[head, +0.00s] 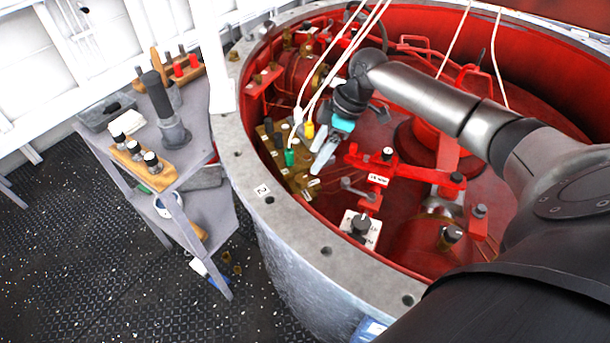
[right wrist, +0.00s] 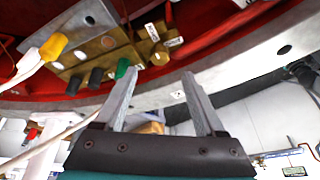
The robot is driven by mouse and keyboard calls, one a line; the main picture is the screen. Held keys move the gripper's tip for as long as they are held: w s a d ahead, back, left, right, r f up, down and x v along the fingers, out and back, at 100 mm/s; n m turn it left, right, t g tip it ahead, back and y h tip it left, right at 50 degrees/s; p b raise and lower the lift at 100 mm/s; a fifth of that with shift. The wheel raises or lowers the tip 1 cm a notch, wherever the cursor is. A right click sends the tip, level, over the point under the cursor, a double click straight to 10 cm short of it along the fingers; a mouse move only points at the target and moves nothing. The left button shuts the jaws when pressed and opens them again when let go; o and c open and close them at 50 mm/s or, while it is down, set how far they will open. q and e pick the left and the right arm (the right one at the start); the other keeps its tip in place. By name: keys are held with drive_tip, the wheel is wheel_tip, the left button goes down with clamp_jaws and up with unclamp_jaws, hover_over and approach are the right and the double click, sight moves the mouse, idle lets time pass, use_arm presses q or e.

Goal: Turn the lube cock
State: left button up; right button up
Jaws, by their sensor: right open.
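I cannot read any label that names the lube cock. A brass valve block (head: 296,176) is on the inside left wall of the red well; it also shows in the right wrist view (right wrist: 104,52). It carries a green plug (head: 289,157), a yellow plug (head: 309,131) and dark plugs. A small brass fitting with white tags (right wrist: 153,36) sits at its end. My right gripper (head: 320,163) is open and empty over the block. In the wrist view its fingertips (right wrist: 160,74) point toward the fitting, with the green plug beside the left finger. My left gripper is out of view.
A grey rim (head: 247,165) with bolt holes circles the well. Red levers (head: 400,166), a labelled white plate with a black knob (head: 360,229) and white cables (head: 318,85) crowd the inside. A grey side table (head: 195,135) with tools stands left. Dark deck (head: 100,260) is open at lower left.

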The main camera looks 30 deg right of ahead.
sight(303, 178)
drive_tip(key=b+x, duration=0.1)
drive_tip(key=x, duration=0.7)
drive_tip(key=shift+r, duration=0.1)
drive_tip(key=shift+c, duration=0.2)
clamp_jaws()
